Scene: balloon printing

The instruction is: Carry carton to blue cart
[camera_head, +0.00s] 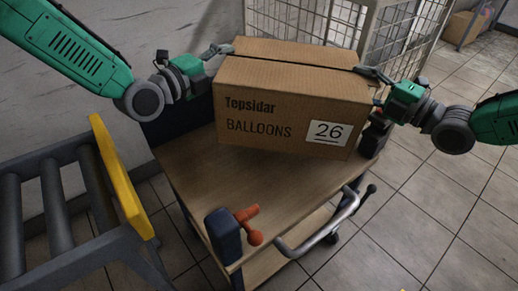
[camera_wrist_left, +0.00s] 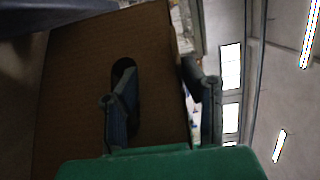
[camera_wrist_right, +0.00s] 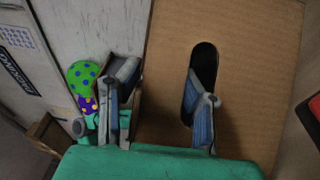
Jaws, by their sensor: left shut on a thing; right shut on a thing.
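The cardboard carton (camera_head: 290,100), marked "Tepsidar BALLOONS 26", is held between my two grippers over the wooden top of the cart (camera_head: 203,173). Whether its base touches the top is hard to tell. My left gripper (camera_head: 218,52) is shut on the carton's left side. In the left wrist view, one finger of the left gripper (camera_wrist_left: 155,95) enters the handle hole of the carton (camera_wrist_left: 75,95) and the other is outside its edge. My right gripper (camera_head: 376,82) grips the right side likewise; the right wrist view shows its finger (camera_wrist_right: 165,95) in the carton's hole (camera_wrist_right: 250,80).
A roller conveyor (camera_head: 52,205) with a yellow end plate (camera_head: 122,182) stands at the left. Wire cages (camera_head: 400,40) stand behind. Tiled floor at the right is clear.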

